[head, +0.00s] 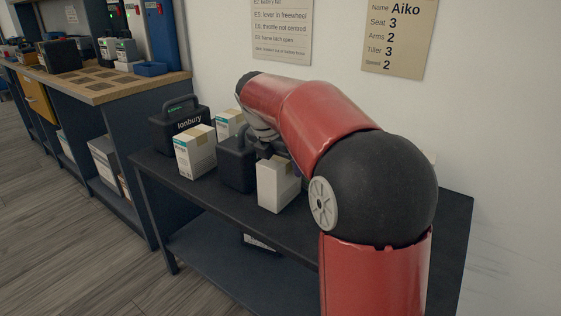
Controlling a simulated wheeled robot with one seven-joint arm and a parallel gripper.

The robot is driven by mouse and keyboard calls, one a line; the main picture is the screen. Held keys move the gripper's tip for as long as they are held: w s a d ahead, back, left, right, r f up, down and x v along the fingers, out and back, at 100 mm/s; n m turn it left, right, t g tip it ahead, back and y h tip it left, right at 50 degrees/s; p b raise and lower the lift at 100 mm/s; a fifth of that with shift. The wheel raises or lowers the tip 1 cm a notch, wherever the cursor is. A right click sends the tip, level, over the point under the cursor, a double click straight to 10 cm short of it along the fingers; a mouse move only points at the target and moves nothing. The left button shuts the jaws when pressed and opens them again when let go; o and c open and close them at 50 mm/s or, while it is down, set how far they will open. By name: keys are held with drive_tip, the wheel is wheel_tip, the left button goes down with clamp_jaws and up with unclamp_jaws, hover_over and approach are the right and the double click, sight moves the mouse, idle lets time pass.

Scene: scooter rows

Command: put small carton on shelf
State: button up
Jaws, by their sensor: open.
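Three small cartons stand on a black table (322,220). A white carton with a teal stripe and tan tape (196,155) is at the left. A similar carton (229,122) is behind it, partly hidden. A plainer white carton (278,187) stands near the front edge. Which one the task means I cannot tell. My gripper (268,150) is low over the table, open, near the top of the plainer carton and the dark case beside it. Its fingers are mostly hidden, so contact is unclear. The table's lower shelf (215,255) shows below.
A black "Ionbury" case (181,122) and a smaller dark handled case (237,165) stand among the cartons. A pale-labelled dark item (260,243) is on the lower shelf. A wood-topped workbench (120,88) stands at left, with boxes on its lower shelf. Floor at left is clear.

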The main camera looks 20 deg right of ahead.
drive_tip(key=p+v, duration=0.2)
drive_tip(key=v, duration=0.9)
drive_tip(key=shift+r, duration=0.15)
drive_tip(key=shift+s+a+r, duration=0.25)
drive_tip(key=shift+r, duration=0.2)
